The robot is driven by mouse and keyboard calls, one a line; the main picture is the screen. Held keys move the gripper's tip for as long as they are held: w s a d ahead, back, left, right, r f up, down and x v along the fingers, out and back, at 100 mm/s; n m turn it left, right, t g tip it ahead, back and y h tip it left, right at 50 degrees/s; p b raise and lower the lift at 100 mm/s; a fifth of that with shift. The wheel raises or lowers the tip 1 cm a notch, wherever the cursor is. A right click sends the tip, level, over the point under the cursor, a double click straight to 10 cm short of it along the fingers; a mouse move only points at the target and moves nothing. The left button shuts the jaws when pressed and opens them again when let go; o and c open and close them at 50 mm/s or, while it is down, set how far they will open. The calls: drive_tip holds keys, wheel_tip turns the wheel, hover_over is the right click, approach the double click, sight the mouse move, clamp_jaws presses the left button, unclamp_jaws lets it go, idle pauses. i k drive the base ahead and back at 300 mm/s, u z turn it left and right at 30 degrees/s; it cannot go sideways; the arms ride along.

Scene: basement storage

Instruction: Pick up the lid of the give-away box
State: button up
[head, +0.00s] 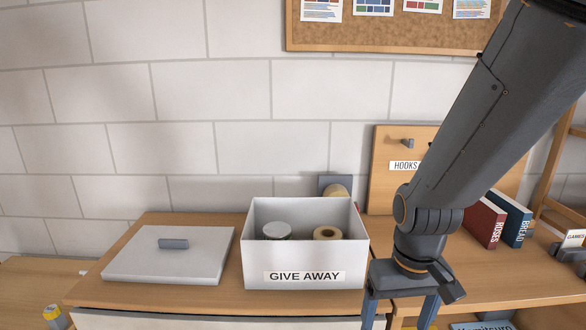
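The lid (190,265) is a flat pale panel with a short grey handle on top. It lies flat on the wooden cabinet top, left of the give-away box and apart from it. The give-away box (258,257) is white, open at the top and labelled GIVE AWAY. It holds a jar or can with a pale top (276,230) and a roll of tape (327,232). My gripper (400,318) points down at the right of the box, away from the lid. Its two blue fingers are spread with nothing seen between them; the tips run near the lower picture edge.
Behind the box stands a grey dispenser-like thing with a tan roll (336,188). A wooden HOOKS board (385,170) and books, red (485,222) and blue (513,220), stand at the right. The cabinet top (115,293) is bare around the lid. A brick wall rises behind.

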sight(181, 255)
drive_tip(key=u, duration=1.35)
